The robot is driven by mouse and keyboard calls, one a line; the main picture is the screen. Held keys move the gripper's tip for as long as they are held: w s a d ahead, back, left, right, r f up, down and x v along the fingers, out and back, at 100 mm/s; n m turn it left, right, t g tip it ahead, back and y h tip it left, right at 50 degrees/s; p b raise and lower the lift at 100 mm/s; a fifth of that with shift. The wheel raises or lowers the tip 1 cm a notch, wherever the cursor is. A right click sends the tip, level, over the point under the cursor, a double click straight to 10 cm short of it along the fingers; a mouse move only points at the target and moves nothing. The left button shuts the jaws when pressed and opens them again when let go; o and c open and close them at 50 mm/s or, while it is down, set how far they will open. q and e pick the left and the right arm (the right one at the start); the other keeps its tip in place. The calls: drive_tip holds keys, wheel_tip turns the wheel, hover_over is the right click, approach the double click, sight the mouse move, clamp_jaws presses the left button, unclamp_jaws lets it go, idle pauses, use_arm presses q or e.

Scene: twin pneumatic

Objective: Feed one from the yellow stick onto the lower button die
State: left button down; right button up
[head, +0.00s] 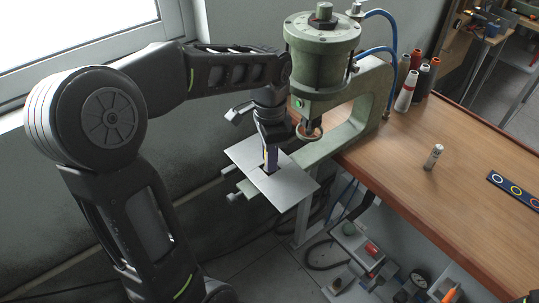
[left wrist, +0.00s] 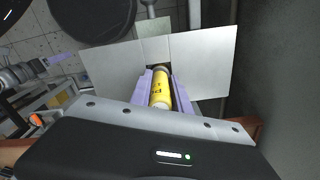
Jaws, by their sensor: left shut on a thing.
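My left gripper (head: 270,158) points down over the grey metal plate (head: 290,185) of the green press. In the left wrist view, its pale purple fingers (left wrist: 160,92) are shut on the yellow stick (left wrist: 160,95), a small cylinder with dark print. The stick's far end is at a dark gap (left wrist: 152,66) in the plate. The lower button die cannot be made out clearly; the fingers and stick cover that spot. I cannot tell whether the stick touches anything there. In the head view the stick is hidden by the fingers.
The press head (head: 321,60) hangs above and right of the gripper, close to my wrist. A whitish stick (head: 433,157) stands on the wooden table (head: 470,215). Thread spools (head: 407,90) stand at the table's back. A dark strip with coloured rings (head: 513,188) lies at the right.

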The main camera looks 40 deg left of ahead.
use_arm(q)
drive_tip(key=shift+r+p, duration=2.45)
drive_tip(key=shift+r, duration=0.55)
drive_tip(key=shift+f, duration=0.1)
